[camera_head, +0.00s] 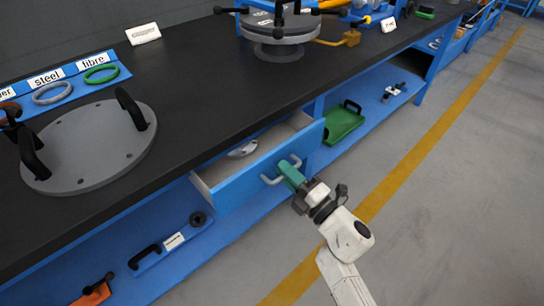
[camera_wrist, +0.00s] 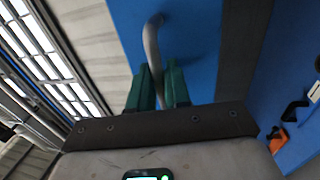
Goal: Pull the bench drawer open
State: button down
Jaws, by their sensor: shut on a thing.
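The bench drawer (camera_head: 258,172) has a blue front and stands partly pulled out from under the black bench top. A grey object (camera_head: 243,149) lies inside it. The drawer's grey bar handle (camera_head: 270,180) sticks out from the front; it also shows in the wrist view (camera_wrist: 152,42). My gripper (camera_head: 288,172), with green fingers, is shut on the handle. In the wrist view the green fingers (camera_wrist: 160,88) stand on both sides of the handle bar, and the blue drawer front (camera_wrist: 190,40) is close behind. The fingers hide part of the handle.
The black bench top (camera_head: 190,75) carries a grey round plate (camera_head: 90,145) with black handles and a flanged shell (camera_head: 280,35). The lower blue shelf (camera_head: 225,225) holds a green tray (camera_head: 344,122) and tools. The grey floor (camera_head: 440,190) with a yellow line is clear at right.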

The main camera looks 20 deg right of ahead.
jog(key=r+p+v, duration=0.1)
jog(key=r+v, duration=0.2)
jog(key=v, duration=1.3)
jog(key=shift+s, duration=0.25)
jog(key=shift+d, duration=0.15)
jog(key=c, duration=1.3)
grip_release()
jog(key=v, duration=1)
jog(key=shift+s+d+f, duration=0.1)
jog(key=shift+s+f, duration=0.05)
jog(key=shift+s, duration=0.2)
